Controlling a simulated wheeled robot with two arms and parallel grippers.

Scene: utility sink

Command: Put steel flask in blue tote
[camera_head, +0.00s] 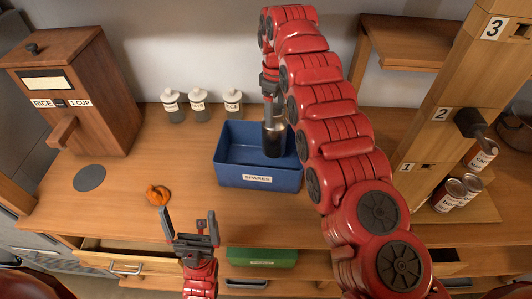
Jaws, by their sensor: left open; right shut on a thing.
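The steel flask (273,140) has a dark lower body and stands about upright inside the blue tote (258,180). Whether its base touches the tote's floor I cannot tell. My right gripper (270,98) reaches down from above and is shut on the flask's upper part; the red arm partly covers the gripper and the tote's right side. My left gripper (190,218) is open and empty, low in the view in front of the tote, with its fingers pointing up.
A wooden rice dispenser (75,85) stands at the left, with a dark round pad (90,177) before it. Several small jars (200,104) line the wall. An orange item (158,194) lies left of the tote. Cans (455,190) stand at the right. A drawer (125,258) is open below.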

